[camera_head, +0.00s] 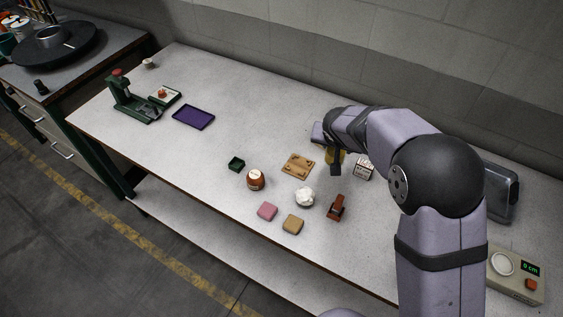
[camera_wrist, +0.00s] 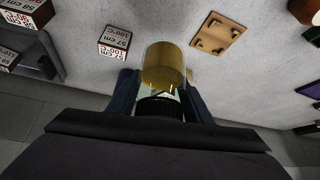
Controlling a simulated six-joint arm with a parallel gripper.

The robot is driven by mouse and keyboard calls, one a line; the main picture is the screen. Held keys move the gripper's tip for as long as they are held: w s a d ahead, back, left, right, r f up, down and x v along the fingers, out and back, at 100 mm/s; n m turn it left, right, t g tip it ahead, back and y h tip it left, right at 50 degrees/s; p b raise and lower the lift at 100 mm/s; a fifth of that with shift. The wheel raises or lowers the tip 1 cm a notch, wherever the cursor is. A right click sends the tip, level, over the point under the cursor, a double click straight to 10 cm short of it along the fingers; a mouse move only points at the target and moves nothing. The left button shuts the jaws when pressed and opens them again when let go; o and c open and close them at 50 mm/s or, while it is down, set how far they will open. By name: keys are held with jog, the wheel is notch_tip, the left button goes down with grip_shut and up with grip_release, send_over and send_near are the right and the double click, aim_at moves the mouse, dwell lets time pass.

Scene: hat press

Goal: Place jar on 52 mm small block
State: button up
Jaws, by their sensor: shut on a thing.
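My gripper (camera_wrist: 160,103) is shut on the jar (camera_wrist: 165,65), which shows a gold-yellow body, clear glass and a dark end between the fingers. In the head view the jar (camera_head: 343,157) is a small yellow patch behind my gripper (camera_head: 336,165), above the table. A small white block with dark and red print (camera_wrist: 115,38) stands left of the jar in the wrist view, apart from it. It also shows in the head view (camera_head: 363,169), right of my gripper. Two similar printed blocks are at the wrist view's left edge. I cannot tell from the print which is 52 mm.
A wooden board with pegs or holes (camera_head: 297,165) lies left of my gripper. A brown round pot (camera_head: 256,180), white lumpy thing (camera_head: 305,197), orange-brown tool (camera_head: 337,207) and pink and tan blocks are nearer the front. The table's back centre is clear.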

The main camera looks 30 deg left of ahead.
jog(key=s+a+n+y, duration=0.1)
jog(key=s+a+n, duration=0.1)
jog(key=s+a, duration=0.5)
notch_tip(320, 180, up, 6)
jog(key=n+y, duration=0.1)
jog(key=n, duration=0.1)
send_over(255, 179)
jog(key=w+a, duration=0.2)
jog(key=w, duration=0.1)
jog(key=shift+w+a+f+g+b, duration=0.2)
jog(key=shift+g+b, duration=0.1)
jog(key=shift+g, duration=0.2)
jog(key=shift+f+p, duration=1.4)
jog(key=shift+f, duration=3.65)
jog(key=shift+f+b, duration=0.2)
jog(key=shift+b, duration=0.1)
